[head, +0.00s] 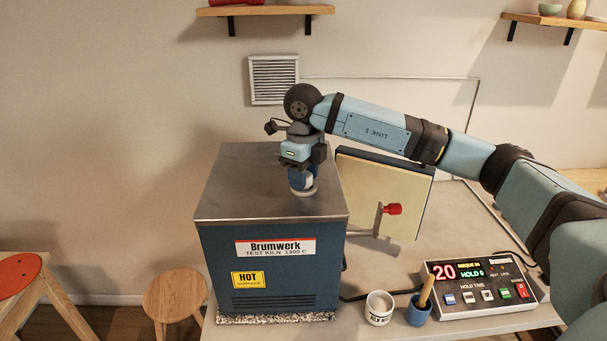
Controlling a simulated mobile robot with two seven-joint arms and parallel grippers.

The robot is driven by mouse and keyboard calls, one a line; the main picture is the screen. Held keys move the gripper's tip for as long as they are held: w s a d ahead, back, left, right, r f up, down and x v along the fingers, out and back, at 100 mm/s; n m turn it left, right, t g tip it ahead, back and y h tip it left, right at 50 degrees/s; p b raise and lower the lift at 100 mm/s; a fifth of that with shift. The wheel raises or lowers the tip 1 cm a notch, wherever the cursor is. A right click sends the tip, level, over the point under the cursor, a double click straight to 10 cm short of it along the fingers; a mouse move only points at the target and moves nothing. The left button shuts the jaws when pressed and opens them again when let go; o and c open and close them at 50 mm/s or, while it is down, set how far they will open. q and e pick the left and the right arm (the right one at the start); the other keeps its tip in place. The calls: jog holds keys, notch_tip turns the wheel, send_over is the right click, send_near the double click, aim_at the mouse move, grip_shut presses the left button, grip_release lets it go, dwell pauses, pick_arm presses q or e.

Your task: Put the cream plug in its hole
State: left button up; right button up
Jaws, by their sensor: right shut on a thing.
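The blue kiln (272,265) labelled Brumwerk stands on the table, with a flat grey metal top (240,190). My right gripper (302,178) points down over the right part of that top and is shut on the cream plug (304,191). Only the pale lower part and rim of the plug show below the fingers. I cannot tell whether the plug touches the top or is just above it. No hole shows; it may be hidden under the plug and gripper. My left gripper is not in view.
The kiln's door (385,190) stands open at right, with a red-knobbed handle (393,209). A control box (480,285), a white cup (379,308) and a blue pot (418,310) with a wooden-handled tool are at front right. The left of the kiln top is clear.

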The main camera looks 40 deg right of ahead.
jog(key=shift+f, duration=0.15)
jog(key=o, duration=0.6)
jog(key=shift+o, duration=0.2)
jog(key=shift+r+p, duration=2.1)
jog(key=shift+r, duration=2.1)
notch_tip(320, 180, up, 3)
jog(key=shift+f+p, duration=0.15)
jog(key=shift+p, duration=0.35)
